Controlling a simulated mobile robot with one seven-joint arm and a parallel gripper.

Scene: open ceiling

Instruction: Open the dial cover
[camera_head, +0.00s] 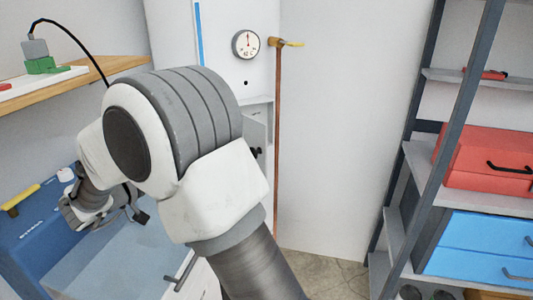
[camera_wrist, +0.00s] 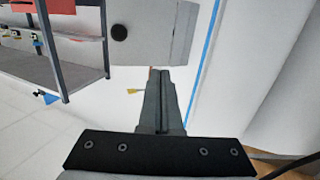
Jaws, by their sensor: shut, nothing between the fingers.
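A grey panel (camera_head: 257,130) with a black knob, which looks like the dial cover, stands out from the white cabinet front, partly hidden behind my arm. In the wrist view the grey panel (camera_wrist: 155,25) spans the top, with its round black knob left of centre. My gripper (camera_wrist: 158,75) is shut and empty, its tips just below the panel's edge in the picture; I cannot tell whether they touch. In the head view my gripper (camera_head: 138,208) is at lower left, over the blue box. What lies behind the panel is hidden.
The white cabinet (camera_head: 217,25) carries a round gauge (camera_head: 245,44). A copper pipe (camera_head: 277,130) with a yellow-handled valve (camera_head: 290,43) runs beside it. A blue box (camera_head: 30,240) is at lower left. A shelf rack (camera_head: 450,90) with red and blue boxes stands at right.

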